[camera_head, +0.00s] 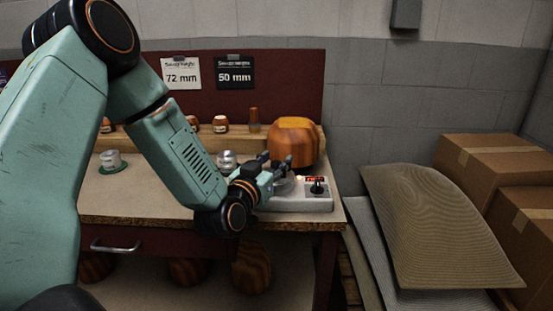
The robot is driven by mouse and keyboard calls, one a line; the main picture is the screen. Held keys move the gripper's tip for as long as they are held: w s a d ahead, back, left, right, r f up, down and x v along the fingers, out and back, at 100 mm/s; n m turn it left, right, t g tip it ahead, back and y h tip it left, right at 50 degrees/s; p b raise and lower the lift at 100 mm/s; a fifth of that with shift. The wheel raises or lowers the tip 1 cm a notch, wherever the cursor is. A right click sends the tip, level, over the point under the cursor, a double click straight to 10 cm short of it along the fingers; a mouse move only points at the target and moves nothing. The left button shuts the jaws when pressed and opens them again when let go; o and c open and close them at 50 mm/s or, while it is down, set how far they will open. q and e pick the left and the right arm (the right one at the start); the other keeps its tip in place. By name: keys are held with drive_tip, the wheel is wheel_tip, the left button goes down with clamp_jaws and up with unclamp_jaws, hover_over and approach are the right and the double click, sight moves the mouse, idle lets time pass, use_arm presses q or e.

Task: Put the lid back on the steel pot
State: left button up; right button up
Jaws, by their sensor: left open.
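My left gripper (277,171) is open, just in front of the orange-brown wooden block and over the left part of a white device (298,203). A grey round piece (285,186) shows partly beneath the fingers; I cannot tell whether it is a lid, or whether the fingers touch it. A small silvery round item (227,158) stands on the bench behind my left forearm. Another silvery item (110,159) sits on a green base at the left. Neither is clearly a steel pot, and no lid can be made out for certain. My right gripper is not in view.
The wooden block (296,139) stands at the bench's right end. The device has a red display and a black knob. Small jars (220,124) line the rear shelf. Wooden blocks (251,268) lie below the bench. Cardboard boxes (492,164) and leaning sheets (431,219) occupy the right.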

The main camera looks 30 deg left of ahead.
use_arm(q)
drive_tip(key=s+d+p, duration=0.2)
drive_tip(key=s+p, duration=0.1)
drive_tip(key=s, duration=0.7)
drive_tip(key=s+d+f+m+g+h, duration=0.15)
drive_tip(key=s+d+f+g, duration=0.35)
drive_tip(key=f, duration=0.5)
drive_tip(key=s+d+f+m+g+h, duration=0.1)
drive_tip(key=s+d+f+g+h, duration=0.3)
drive_tip(key=f, duration=0.6)
drive_tip(key=s+f+g, duration=0.3)
drive_tip(key=s, duration=0.3)
drive_tip(key=s+d+f+g+y, duration=0.1)
drive_tip(key=s+f+g, duration=0.2)
drive_tip(key=s, duration=0.4)
drive_tip(key=s+d+f+n+g+y, duration=0.1)
drive_tip(key=s+f+g, duration=0.2)
drive_tip(key=s, duration=0.4)
drive_tip(key=shift+f, duration=0.25)
drive_tip(key=shift+w+y, duration=0.1)
drive_tip(key=shift+y, duration=0.25)
drive_tip(key=shift+c, duration=0.3)
